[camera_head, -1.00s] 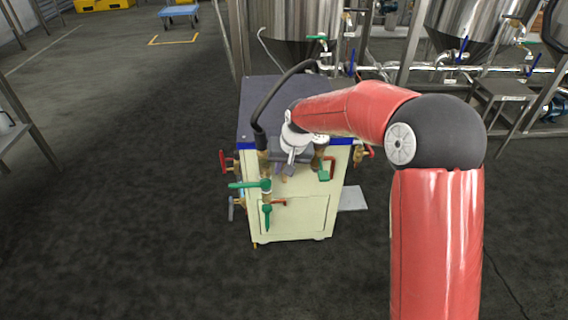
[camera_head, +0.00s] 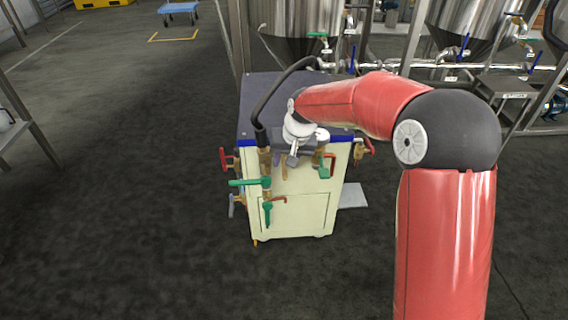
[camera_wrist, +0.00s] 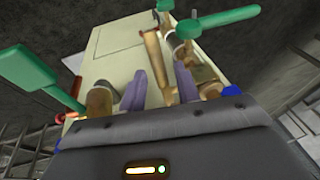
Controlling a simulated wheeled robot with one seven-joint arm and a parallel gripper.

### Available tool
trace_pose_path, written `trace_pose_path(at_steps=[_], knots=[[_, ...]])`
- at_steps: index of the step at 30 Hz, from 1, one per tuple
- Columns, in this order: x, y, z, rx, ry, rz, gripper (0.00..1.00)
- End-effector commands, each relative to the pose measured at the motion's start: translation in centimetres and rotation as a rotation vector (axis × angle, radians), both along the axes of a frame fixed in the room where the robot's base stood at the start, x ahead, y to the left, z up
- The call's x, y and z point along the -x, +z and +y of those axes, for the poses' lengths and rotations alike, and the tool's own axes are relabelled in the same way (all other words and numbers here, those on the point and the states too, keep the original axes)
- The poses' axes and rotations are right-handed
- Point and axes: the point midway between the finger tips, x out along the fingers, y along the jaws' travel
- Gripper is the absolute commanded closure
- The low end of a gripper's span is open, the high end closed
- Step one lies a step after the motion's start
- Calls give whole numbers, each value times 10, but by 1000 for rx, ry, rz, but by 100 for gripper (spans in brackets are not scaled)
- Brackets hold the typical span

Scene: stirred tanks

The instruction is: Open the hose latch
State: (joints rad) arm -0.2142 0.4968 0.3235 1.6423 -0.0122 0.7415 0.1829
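My gripper (camera_head: 282,168) is at the front of the cream cabinet, just right of the hose coupling (camera_head: 265,162) at the end of the black hose (camera_head: 273,95). In the wrist view its two purple fingers (camera_wrist: 160,82) are apart. A brass lever (camera_wrist: 156,66), which looks like the hose latch, shows between them with gaps visible on both sides. Whether either finger touches it I cannot tell. The lever is small and partly hidden by my gripper in the head view.
Green valve handles flank my gripper: one at left (camera_wrist: 40,80) and one at right (camera_wrist: 218,22) in the wrist view. A red handle (camera_head: 225,160) juts from the cabinet's left side. Steel tanks (camera_head: 300,25) stand behind. The floor left of the cabinet is clear.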

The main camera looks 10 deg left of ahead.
Motion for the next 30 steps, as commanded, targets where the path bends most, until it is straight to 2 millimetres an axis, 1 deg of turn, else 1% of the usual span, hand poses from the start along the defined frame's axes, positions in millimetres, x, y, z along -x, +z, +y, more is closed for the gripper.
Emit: trace_pose_path(at_steps=[1,3,6,9,13,19,20,23,27,30], knots=[[1,11,-2,-2,-1,-6,68],[3,22,-6,0,0,-5,68],[6,36,-9,-1,-1,-4,68],[8,46,-12,-1,-1,-2,68],[10,52,-14,0,0,0,68],[10,52,-14,0,0,0,68],[10,52,-14,0,0,0,69],[11,55,-17,3,-2,-5,82],[21,70,-36,24,-15,-29,100],[32,83,-55,44,-31,-49,100]])
